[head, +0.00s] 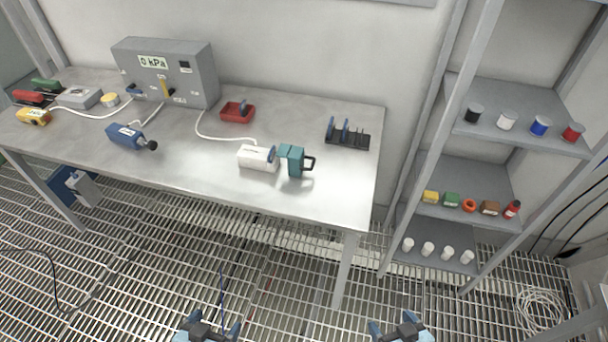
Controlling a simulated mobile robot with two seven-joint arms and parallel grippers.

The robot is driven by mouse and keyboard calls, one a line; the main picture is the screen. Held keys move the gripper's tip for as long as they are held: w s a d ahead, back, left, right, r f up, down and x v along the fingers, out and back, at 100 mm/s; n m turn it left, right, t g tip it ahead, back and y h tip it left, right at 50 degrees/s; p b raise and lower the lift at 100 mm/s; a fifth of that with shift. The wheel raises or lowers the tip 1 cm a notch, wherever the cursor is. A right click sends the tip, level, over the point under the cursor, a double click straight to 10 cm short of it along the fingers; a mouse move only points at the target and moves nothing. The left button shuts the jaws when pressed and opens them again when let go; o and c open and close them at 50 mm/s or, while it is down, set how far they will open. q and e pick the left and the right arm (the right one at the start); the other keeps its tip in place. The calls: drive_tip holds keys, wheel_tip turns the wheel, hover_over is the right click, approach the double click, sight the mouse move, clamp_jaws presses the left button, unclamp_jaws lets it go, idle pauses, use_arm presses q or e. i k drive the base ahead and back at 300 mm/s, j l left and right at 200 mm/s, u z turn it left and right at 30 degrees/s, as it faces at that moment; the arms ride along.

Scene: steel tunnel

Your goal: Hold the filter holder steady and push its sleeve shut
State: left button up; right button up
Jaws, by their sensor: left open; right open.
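The filter holder lies near the table's front edge, right of the middle. Its white body (257,158) has a white hose at its back. A teal sleeve (295,160) with a black handle is at the body's right end. A blue part (272,155) shows between body and sleeve, so the sleeve appears not fully over the body. My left gripper (207,322) is open and empty at the bottom edge, in front of the table. My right gripper (402,324) is open and empty at the bottom, further right. Both are well apart from the holder.
A grey 0 kPa box (190,68) stands at the back left of the table (200,165). A red tray (237,113), a black rack (347,138) and a blue tool (127,137) lie around. A shelf unit (470,208) stands at right.

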sight(295, 156)
drive_tip(key=i+j+z, duration=0.5)
drive_tip(key=i+j, duration=0.45)
